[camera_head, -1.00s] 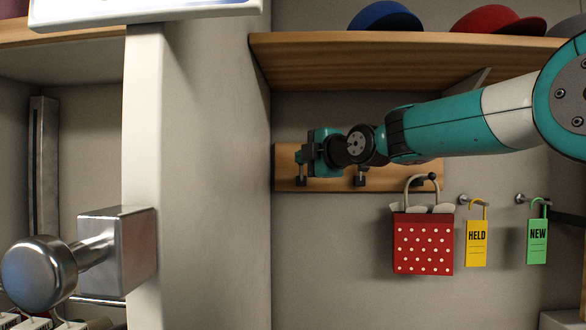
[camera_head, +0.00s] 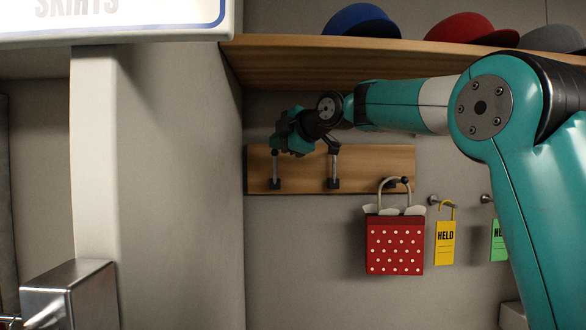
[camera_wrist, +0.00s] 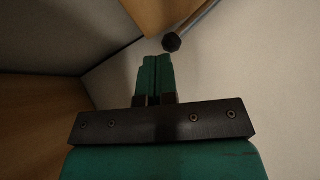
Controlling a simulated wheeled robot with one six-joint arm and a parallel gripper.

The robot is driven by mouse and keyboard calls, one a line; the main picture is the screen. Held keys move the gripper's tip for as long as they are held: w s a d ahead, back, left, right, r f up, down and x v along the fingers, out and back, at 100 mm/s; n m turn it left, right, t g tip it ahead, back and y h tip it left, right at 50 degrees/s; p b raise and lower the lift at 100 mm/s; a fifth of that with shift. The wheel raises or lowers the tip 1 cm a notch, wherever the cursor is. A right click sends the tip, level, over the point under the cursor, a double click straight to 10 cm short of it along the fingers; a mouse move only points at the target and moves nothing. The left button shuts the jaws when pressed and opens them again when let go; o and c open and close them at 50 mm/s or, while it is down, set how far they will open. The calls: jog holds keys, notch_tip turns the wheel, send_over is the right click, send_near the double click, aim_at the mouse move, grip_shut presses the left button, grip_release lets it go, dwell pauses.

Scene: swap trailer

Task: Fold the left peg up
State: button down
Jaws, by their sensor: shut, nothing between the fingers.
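The wooden peg board (camera_head: 380,158) is on the back wall in the head view. The left peg (camera_head: 275,172) has a dark base, and its metal stem stands upright; its top is hidden behind my gripper. My gripper (camera_head: 279,145) is at the board's upper left edge, just above that peg. In the wrist view my gripper (camera_wrist: 156,60) has its fingers pressed together and empty. A metal rod with a black knob (camera_wrist: 172,42) shows just beyond the fingertips to the right; I cannot tell which peg it is or whether they touch.
The middle peg (camera_head: 334,165) also stands upright, close right of my gripper. A red dotted bag (camera_head: 395,245) hangs at the right peg. A yellow HELD tag (camera_head: 445,242) and a green tag (camera_head: 498,240) hang beyond. A shelf with caps (camera_head: 300,62) is above; a partition (camera_head: 180,180) is left.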

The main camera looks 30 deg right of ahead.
jog(key=b+v, duration=0.5)
jog(key=v, duration=1.2)
jog(key=shift+s, duration=0.2)
jog(key=s+a+f+m+g+y+b, duration=0.1)
jog(key=s+a+f+m+g, duration=0.1)
jog(key=a+f, duration=0.45)
jog(key=s+a+f+m+g, duration=0.2)
jog(key=a+f+m+g, duration=0.1)
jog(key=f, duration=0.6)
jog(key=s+a+f+m+g+y+b, duration=0.1)
jog(key=s+a+f+m+g, duration=0.1)
jog(key=a+f, duration=0.45)
jog(key=s+a+f+m+g+h, duration=0.2)
jog(key=s+f+m+g, duration=0.2)
jog(key=s+f, duration=1.5)
notch_tip(320, 180, down, 3)
jog(key=g, duration=0.2)
jog(key=shift+s+r+m+g+b, duration=0.2)
jog(key=shift+m+g+b, duration=0.2)
jog(key=shift+a, duration=0.1)
